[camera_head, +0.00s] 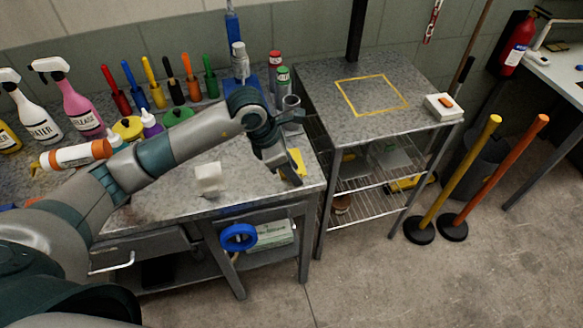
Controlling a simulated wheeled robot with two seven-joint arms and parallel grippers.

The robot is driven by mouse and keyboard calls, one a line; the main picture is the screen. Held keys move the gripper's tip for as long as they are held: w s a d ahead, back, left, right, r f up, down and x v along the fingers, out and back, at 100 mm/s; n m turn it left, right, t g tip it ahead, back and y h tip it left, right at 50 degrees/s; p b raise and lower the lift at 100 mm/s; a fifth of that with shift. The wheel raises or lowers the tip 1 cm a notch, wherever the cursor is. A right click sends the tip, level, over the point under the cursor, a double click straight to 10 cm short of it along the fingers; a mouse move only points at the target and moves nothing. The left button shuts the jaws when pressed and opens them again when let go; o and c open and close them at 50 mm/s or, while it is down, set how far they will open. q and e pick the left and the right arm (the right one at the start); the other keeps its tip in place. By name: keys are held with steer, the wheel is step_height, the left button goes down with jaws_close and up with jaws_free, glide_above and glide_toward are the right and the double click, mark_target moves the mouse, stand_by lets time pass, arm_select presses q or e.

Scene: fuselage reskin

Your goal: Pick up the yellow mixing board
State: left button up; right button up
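A small yellow piece, which looks like the yellow mixing board (295,160), shows at the right end of the left metal bench. My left gripper (284,174) reaches over the bench from the left and points down at the board, covering part of it. The fingers are dark and small in the picture, so I cannot tell whether they are open or shut, or whether they touch the board. My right gripper is not in view.
A white block (208,178) stands near the bench's front edge. Spray bottles (76,105), colored-handled tools and cans (283,78) line the back. A side table (325,85) has a yellow taped square (346,97) with bare surface inside. Two posts (457,175) stand on the floor.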

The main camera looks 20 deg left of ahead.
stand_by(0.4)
arm_select(q)
jaws_close()
steer(key=shift+r+p, duration=0.4)
steer(key=shift+r, duration=0.45)
step_height(320, 180, up, 3)
steer(key=shift+f+p, duration=0.15)
steer(key=shift+p, duration=0.35)
steer(key=w+d+r, duration=0.2)
steer(key=d+r, duration=0.4)
steer(key=d, duration=0.5)
steer(key=shift+w+d+r+p, duration=0.2)
steer(key=shift+r+p, duration=0.15)
steer(key=shift+p, duration=0.05)
